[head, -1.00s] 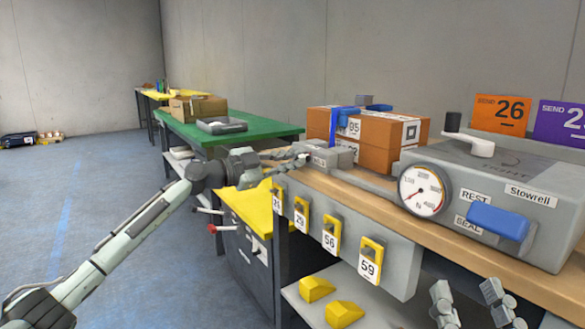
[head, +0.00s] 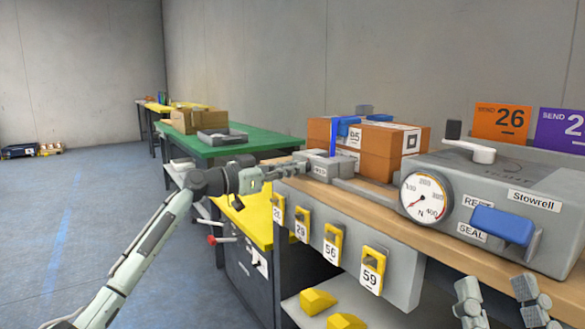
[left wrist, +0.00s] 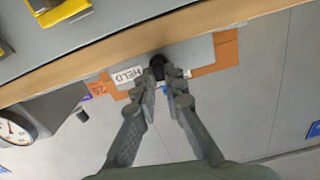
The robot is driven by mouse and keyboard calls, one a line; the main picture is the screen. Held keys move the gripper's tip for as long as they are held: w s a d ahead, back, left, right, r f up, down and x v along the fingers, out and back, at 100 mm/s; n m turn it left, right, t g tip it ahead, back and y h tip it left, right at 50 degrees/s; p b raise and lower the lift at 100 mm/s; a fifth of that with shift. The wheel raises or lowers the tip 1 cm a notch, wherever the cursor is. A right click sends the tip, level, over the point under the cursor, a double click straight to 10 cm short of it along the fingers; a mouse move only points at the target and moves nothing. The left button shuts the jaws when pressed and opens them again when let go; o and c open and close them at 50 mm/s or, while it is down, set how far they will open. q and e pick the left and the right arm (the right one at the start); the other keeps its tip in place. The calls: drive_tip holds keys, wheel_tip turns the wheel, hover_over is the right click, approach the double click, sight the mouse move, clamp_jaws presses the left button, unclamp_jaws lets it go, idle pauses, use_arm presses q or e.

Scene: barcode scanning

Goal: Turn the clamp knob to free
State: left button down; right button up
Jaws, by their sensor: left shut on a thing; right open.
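The clamp is a grey block (head: 338,160) at the left end of the workbench, in front of the orange-brown boxes. In the left wrist view its white label reads HELD (left wrist: 126,74). The small dark clamp knob (left wrist: 158,62) sits beside this label. My left gripper (left wrist: 168,76) is shut on the knob, with its fingertips partly covering it. In the head view my left gripper (head: 293,170) reaches the block's left end, and the knob is hidden there. My right gripper (head: 503,292) is open and empty at the lower right, in front of the bench.
A grey machine (head: 555,195) with a round gauge (head: 426,196) and blue handle (head: 503,225) stands on the right. Orange-brown boxes (head: 385,150) sit behind the clamp. Numbered yellow holders (head: 374,268) hang along the bench front. A green table (head: 200,150) stands behind.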

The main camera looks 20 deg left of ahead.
use_arm(q)
drive_tip(key=shift+n, duration=0.8)
use_arm(e)
drive_tip(key=shift+w+a+f+g, duration=0.2)
drive_tip(key=shift+w+f+g, duration=0.15)
drive_tip(key=shift+g, duration=0.15)
drive_tip(key=shift+f, duration=0.2)
use_arm(q)
drive_tip(key=c, duration=1.9)
unclamp_jaws()
drive_tip(key=shift+a, duration=0.1)
use_arm(e)
drive_tip(key=shift+s+r, duration=0.1)
use_arm(q)
drive_tip(key=v, duration=1.2)
